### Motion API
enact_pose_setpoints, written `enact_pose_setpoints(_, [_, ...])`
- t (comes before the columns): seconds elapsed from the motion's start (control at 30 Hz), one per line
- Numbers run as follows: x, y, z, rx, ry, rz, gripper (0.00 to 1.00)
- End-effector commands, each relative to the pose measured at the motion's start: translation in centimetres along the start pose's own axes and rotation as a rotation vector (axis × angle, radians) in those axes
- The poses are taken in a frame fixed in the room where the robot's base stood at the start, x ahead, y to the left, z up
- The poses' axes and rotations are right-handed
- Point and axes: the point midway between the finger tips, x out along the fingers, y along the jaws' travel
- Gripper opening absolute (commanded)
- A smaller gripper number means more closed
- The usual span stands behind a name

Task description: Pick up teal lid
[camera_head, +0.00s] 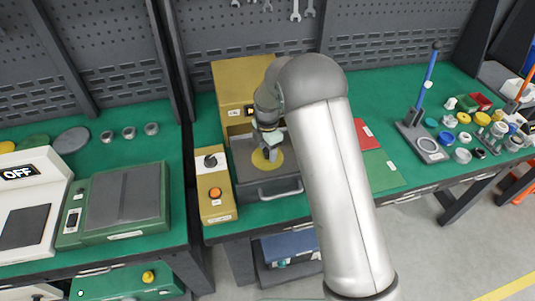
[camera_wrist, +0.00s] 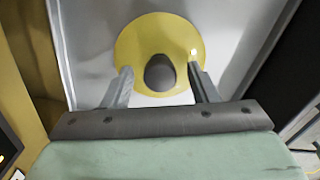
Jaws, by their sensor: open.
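My gripper (camera_wrist: 160,82) is open, with its two fingers on either side of a dark rounded knob (camera_wrist: 160,72). The knob stands on a round yellow disc (camera_wrist: 133,45) on a pale surface. In the head view my gripper (camera_head: 270,150) is over the same yellow disc (camera_head: 261,161), inside the yellow-and-grey test machine. I cannot tell whether the fingers touch the knob.
The machine's yellow panel (camera_head: 216,207) with an orange button stands left of the tray. A blue-handled press (camera_head: 424,90) stands right of my arm. The green bench (camera_head: 390,85) has free room behind my arm.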

Motion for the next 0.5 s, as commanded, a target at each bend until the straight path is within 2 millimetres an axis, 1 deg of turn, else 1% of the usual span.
enact_pose_setpoints(0.1, [0.67,0.00,0.01,0.001,-0.001,0.001,0.54])
enact_pose_setpoints(0.3, [0.77,0.01,0.01,0.001,0.000,0.001,0.54])
enact_pose_setpoints(0.33, [0.76,0.01,0.02,0.001,0.000,0.001,0.48])
enact_pose_setpoints(0.37, [0.76,0.01,0.01,0.001,0.000,0.001,0.40])
enact_pose_setpoints(0.4, [0.76,0.01,0.02,0.001,0.000,0.001,0.29])
enact_pose_setpoints(0.47, [0.75,0.01,0.01,0.001,0.000,0.001,0.12])
enact_pose_setpoints(0.5, [0.75,0.01,0.01,0.001,0.000,0.001,0.01])
